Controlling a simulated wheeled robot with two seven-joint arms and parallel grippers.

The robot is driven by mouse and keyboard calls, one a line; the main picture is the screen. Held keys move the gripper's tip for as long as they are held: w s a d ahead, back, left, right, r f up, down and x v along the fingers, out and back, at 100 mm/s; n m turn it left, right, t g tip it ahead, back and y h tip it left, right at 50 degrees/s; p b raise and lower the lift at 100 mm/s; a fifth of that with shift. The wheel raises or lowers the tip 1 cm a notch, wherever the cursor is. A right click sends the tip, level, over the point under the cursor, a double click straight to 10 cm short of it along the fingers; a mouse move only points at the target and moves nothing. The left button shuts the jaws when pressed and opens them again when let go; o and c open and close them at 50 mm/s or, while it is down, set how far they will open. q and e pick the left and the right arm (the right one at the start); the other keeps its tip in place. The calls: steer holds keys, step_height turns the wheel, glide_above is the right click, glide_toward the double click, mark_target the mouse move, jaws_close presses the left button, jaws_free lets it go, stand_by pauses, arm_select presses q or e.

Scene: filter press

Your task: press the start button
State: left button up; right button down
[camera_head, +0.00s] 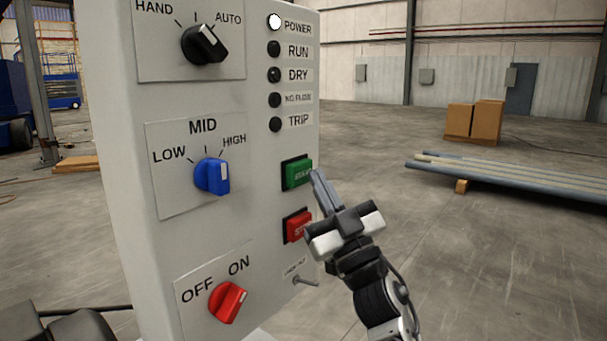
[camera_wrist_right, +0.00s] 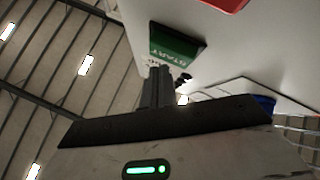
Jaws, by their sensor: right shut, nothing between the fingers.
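The green start button (camera_head: 297,173) is a square block on the face of the grey control panel (camera_head: 262,215), above the red stop button (camera_head: 296,226). My right gripper (camera_head: 315,175) is shut and empty, its fingertips just right of the start button and very close to it. I cannot tell whether they touch. In the right wrist view the start button (camera_wrist_right: 176,47) lies just beyond the shut fingertips (camera_wrist_right: 160,70). My left gripper is not seen in the head view.
The panel also carries a black selector (camera_head: 205,44), a blue knob (camera_head: 212,176), a red off/on knob (camera_head: 228,302) and a small toggle (camera_head: 305,281) below the stop button. The POWER lamp (camera_head: 274,22) is lit white. Open floor lies to the right, with boxes (camera_head: 474,119) and pipes (camera_head: 510,176).

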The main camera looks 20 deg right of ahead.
steer(key=shift+w+a, duration=0.1)
steer(key=shift+w, duration=0.1)
steer(key=shift+w+a, duration=0.3)
steer(key=shift+w, duration=0.2)
stand_by(0.9)
steer(key=shift+s+d, duration=0.5)
steer(key=shift+s, duration=0.35)
steer(key=shift+p, duration=0.3)
steer(key=s+d, duration=0.1)
steer(key=s, duration=0.2)
steer(key=s+d+p, duration=0.1)
steer(key=shift+s+d, duration=0.2)
steer(key=shift+d, duration=0.1)
stand_by(0.5)
